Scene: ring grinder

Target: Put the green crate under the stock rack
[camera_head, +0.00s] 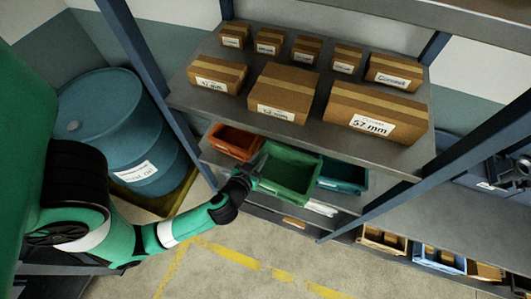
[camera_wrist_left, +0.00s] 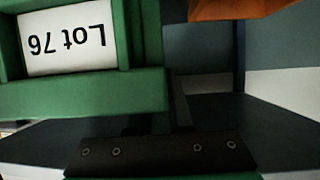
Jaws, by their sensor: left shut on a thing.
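The green crate (camera_head: 292,178) is open-topped and looks empty. It sits at the front of the rack below the box shelf, between an orange crate and a teal crate. I cannot tell whether it rests on the lower shelf. My left gripper (camera_head: 254,174) is shut on the crate's left side. In the left wrist view the crate (camera_wrist_left: 130,92) shows close up, with a white "Lot 76" label upside down. The stock rack (camera_head: 400,166) has blue uprights and grey shelves. My right gripper is not in view.
The orange crate (camera_head: 233,141) and teal crate (camera_head: 345,174) stand close on either side. Cardboard boxes (camera_head: 283,92) fill the upper shelf. A blue drum (camera_head: 120,130) stands left. Small bins (camera_head: 437,258) sit low at right. Floor with yellow lines (camera_head: 235,257) is open in front.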

